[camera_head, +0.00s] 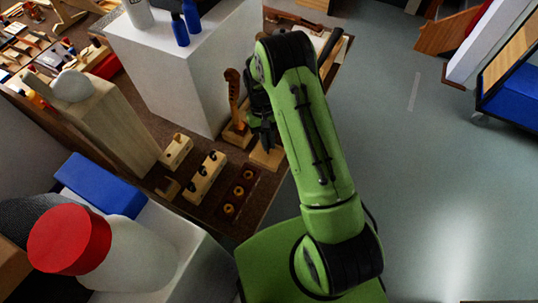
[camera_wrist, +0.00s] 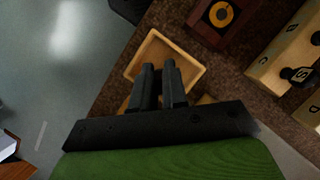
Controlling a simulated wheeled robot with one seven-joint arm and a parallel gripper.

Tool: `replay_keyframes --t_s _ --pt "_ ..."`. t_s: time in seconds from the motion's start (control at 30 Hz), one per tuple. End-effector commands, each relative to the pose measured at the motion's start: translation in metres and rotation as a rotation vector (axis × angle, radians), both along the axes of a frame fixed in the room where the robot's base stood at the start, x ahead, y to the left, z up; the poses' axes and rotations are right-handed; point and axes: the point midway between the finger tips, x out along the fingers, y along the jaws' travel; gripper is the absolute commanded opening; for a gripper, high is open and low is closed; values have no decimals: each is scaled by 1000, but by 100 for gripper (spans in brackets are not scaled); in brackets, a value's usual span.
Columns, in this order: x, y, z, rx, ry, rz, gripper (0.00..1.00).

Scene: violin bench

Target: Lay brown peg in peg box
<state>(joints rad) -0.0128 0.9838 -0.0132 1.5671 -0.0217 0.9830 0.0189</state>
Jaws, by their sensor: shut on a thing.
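My gripper (camera_head: 268,143) reaches down at the bench's front right part. In the wrist view its two dark fingers (camera_wrist: 159,66) are close together, shut on a thin thing that the fingers almost wholly hide, taken to be the brown peg. The peg box, a shallow open tray of pale wood (camera_wrist: 184,52), lies right beneath the fingertips. Its inside looks empty where it shows; the fingers cover the near part. In the head view the peg box (camera_head: 262,161) is partly hidden by my gripper and arm. I cannot tell the fingertips' height above it.
A dark block with brass-coloured rings (camera_head: 239,190) and a pale block with black knobs (camera_head: 205,178) stand left of the box. A wooden scroll piece (camera_head: 233,95) rises behind. A tall white block (camera_head: 190,70) stands farther back. Open floor lies right of the bench.

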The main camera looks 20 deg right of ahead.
Motion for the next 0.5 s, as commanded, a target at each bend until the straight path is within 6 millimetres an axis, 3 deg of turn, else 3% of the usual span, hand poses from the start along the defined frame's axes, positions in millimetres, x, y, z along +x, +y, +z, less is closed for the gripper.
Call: replay_keyframes --t_s 0.5 --pt "0 0 -8 0 0 0 0"
